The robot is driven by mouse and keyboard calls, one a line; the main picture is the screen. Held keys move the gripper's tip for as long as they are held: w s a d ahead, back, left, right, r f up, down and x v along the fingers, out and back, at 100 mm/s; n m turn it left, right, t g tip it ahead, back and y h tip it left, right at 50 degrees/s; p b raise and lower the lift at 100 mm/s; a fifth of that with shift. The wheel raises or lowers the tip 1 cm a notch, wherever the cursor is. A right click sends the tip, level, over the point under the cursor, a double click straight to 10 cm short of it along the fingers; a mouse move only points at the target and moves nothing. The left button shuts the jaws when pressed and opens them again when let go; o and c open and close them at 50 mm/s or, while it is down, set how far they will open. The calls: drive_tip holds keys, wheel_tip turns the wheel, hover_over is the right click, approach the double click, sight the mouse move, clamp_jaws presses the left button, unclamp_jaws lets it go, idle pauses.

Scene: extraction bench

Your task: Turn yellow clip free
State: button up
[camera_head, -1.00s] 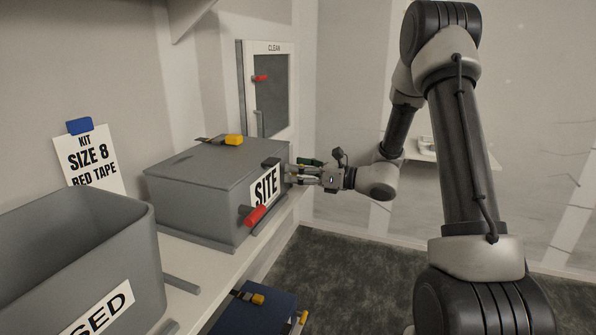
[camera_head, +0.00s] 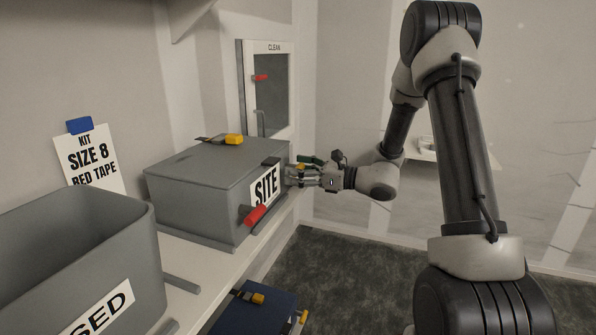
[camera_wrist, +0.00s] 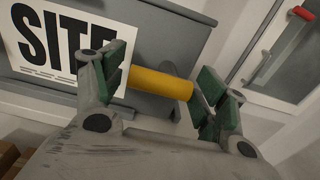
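The grey SITE box (camera_head: 200,200) stands closed on the bench. A yellow clip (camera_wrist: 160,83) sticks out from its front near the right end; in the head view only a small bit of yellow shows among my fingers. My gripper (camera_head: 299,174) is at that end of the box. In the wrist view its green-padded fingers (camera_wrist: 163,75) stand apart, one on each side of the yellow clip, with the clip's length lying across the gap. A narrow gap seems to show at the right pad; contact at the left pad is unclear.
A red clip (camera_head: 256,214) sits on the box front and another yellow clip (camera_head: 234,139) on its lid. A grey open bin (camera_head: 75,235) stands at the left. A CLEAN cabinet (camera_head: 267,90) is behind. A blue case (camera_head: 252,312) is below the bench.

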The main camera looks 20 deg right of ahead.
drive_tip(key=v, duration=1.2)
idle(0.4)
